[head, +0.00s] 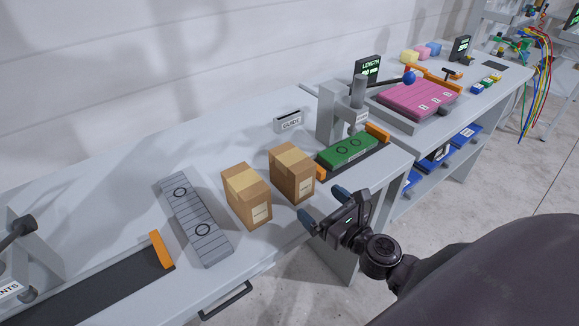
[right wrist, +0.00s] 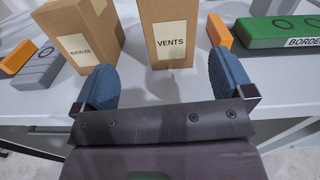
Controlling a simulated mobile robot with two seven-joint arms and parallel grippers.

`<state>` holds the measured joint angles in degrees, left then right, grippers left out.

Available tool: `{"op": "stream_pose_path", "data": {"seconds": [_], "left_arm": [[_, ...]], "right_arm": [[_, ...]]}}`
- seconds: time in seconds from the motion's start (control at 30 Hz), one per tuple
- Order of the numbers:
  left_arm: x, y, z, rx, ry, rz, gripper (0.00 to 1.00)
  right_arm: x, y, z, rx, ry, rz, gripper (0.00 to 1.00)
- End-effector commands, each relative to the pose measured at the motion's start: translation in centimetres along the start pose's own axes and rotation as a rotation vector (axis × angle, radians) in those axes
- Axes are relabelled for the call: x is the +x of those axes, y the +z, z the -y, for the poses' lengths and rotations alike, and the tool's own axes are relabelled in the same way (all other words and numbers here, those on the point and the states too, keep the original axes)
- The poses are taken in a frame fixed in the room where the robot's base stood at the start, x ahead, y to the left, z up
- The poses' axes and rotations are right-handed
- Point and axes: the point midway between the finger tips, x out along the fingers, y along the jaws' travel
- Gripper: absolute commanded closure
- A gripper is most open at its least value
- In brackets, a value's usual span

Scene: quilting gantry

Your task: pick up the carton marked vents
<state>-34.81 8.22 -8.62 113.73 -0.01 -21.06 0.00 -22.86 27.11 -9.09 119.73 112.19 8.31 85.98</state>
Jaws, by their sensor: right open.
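The carton marked vents (right wrist: 170,43) is a brown upright box with a white label, standing on the grey bench in front of my right gripper in the right wrist view. In the head view it is the right-hand one of two cartons (head: 291,174), with tan tape on top. My right gripper (head: 325,207) is open and empty at the bench's front edge. In the right wrist view its blue fingers (right wrist: 165,86) are spread wide, with the carton beyond and between them, apart from it. The carton's top is cut off in that view. My left gripper is not in view.
A carton marked buckles (right wrist: 82,38) stands close on the left. A grey ribbed block (head: 194,219) lies further left. A green block (head: 347,150) lies under a press (head: 340,108) on the right, beside orange blocks. A drawer handle (head: 226,301) juts from the front.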

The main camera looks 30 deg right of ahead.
Motion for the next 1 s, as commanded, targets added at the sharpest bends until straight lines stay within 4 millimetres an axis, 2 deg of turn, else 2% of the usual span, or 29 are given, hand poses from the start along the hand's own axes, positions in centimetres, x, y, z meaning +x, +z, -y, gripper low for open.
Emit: {"op": "stream_pose_path", "data": {"seconds": [0.17, 0.5, 0.77, 1.0], "left_arm": [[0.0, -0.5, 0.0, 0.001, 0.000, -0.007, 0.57], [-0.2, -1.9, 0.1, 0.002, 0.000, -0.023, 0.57], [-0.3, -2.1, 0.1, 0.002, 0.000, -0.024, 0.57], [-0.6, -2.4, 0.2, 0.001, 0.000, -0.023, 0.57]], "right_arm": [[0.7, 0.0, 0.5, 0.070, -0.019, -0.008, 0.01], [4.8, 0.1, 0.6, 0.068, -0.017, -0.007, 0.01], [6.2, 0.1, 0.7, 0.066, -0.017, -0.008, 0.01], [9.1, 0.8, 1.3, 0.063, -0.017, -0.006, 0.01]]}}
